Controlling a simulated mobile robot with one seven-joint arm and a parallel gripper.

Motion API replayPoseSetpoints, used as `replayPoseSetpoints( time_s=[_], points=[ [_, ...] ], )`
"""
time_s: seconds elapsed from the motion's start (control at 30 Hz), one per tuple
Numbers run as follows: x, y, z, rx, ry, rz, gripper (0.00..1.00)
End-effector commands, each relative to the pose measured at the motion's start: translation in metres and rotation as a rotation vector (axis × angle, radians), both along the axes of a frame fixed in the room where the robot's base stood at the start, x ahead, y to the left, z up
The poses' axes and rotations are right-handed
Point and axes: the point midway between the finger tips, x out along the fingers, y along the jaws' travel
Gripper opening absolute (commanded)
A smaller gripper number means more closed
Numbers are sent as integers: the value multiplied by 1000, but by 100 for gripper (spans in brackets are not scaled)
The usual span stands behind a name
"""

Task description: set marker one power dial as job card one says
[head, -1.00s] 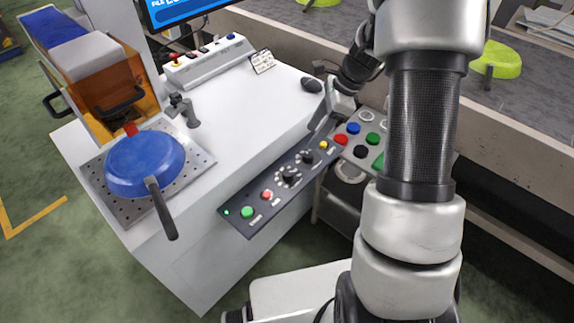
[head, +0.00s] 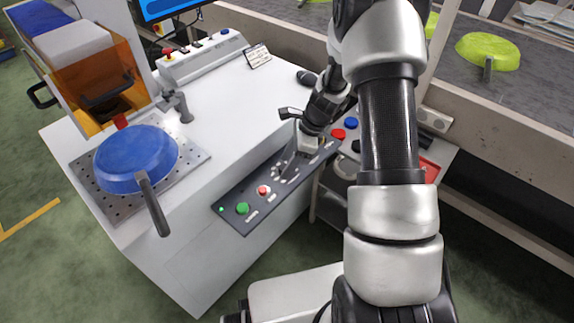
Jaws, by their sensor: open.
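The marker's dark control panel (head: 232,217) is fixed along the front edge of the white bench. A black dial (head: 277,172) with pale marks around it shows partly beside my gripper; its setting is too small to read. My gripper (head: 286,174) is open, pointing down over the dial area of the panel. It hides the panel's other dial, and I cannot tell whether its fingers touch a dial. A small printed card (head: 258,56) stands at the back of the bench; its text is too small to read.
A green button (head: 242,208) and a red button (head: 263,190) sit left of the dials. A blue pan (head: 135,160) lies on a perforated plate (head: 192,157), its handle overhanging the front.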

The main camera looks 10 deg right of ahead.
Motion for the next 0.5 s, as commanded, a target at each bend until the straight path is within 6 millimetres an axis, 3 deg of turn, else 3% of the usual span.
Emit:
replayPoseSetpoints(
  time_s=[0.37, 0.5],
  points=[
    [1, 2, -6, 0, -1, 0, 47],
    [1, 2, -6, 0, -1, 0, 25]
  ],
)
